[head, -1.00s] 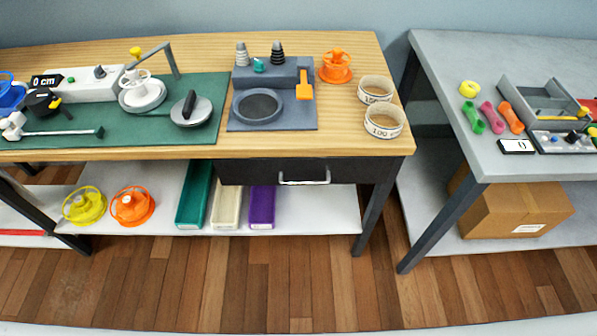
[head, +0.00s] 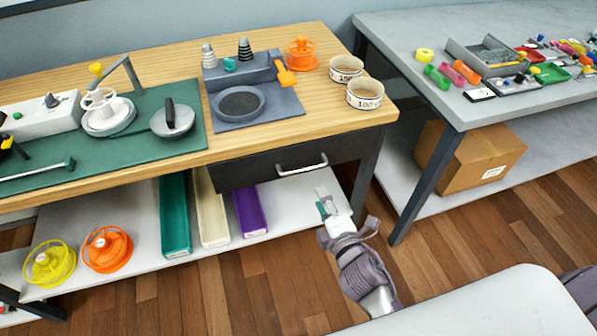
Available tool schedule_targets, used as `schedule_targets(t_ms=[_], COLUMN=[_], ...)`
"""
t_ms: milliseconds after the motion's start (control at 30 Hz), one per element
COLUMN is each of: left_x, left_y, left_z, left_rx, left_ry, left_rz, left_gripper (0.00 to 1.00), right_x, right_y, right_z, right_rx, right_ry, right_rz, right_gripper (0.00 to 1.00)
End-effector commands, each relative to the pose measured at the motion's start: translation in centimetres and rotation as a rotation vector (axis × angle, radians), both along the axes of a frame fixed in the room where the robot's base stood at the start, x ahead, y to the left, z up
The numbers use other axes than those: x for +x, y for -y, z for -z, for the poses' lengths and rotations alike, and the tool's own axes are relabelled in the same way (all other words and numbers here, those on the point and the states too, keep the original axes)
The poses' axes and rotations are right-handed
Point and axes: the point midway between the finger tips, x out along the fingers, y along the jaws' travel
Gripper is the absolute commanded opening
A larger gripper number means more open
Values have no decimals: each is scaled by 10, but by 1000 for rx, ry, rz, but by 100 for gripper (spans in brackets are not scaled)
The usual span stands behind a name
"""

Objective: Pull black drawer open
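The black drawer (head: 262,170) sits under the wooden tabletop, at the right end of the bench. Its front looks flush with the bench, so it appears shut. A silver bar handle (head: 302,166) is on its front. My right gripper (head: 323,201) is below and slightly right of the handle, apart from it, in front of the lower shelf. Its fingers point up toward the drawer; they are too small and overlapped to tell whether they are open. My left gripper is out of view.
The bench leg (head: 366,175) stands just right of my gripper. A grey table (head: 440,70) with a cardboard box (head: 470,158) beneath it is at the right. Teal, cream and purple (head: 250,212) bins stand on the lower shelf. Floor in front is clear.

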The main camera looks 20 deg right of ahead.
Motion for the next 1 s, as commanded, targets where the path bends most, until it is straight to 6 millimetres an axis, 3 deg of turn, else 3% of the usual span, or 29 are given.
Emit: schedule_targets(t_ms=[200, 600, 800, 1000], left_x=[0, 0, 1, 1], left_y=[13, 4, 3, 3], left_z=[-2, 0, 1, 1], left_rx=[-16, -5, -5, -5], left_ry=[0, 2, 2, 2], left_rz=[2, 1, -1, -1], left_gripper=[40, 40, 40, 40], right_x=[36, 112, 128, 130], right_y=[-1, -4, -5, -5], right_z=[7, 24, 28, 28], right_rx=[3, 6, 7, 7], right_ry=[0, -2, -2, -3], right_rz=[1, 1, 0, 0], right_gripper=[37, 37, 37, 37])
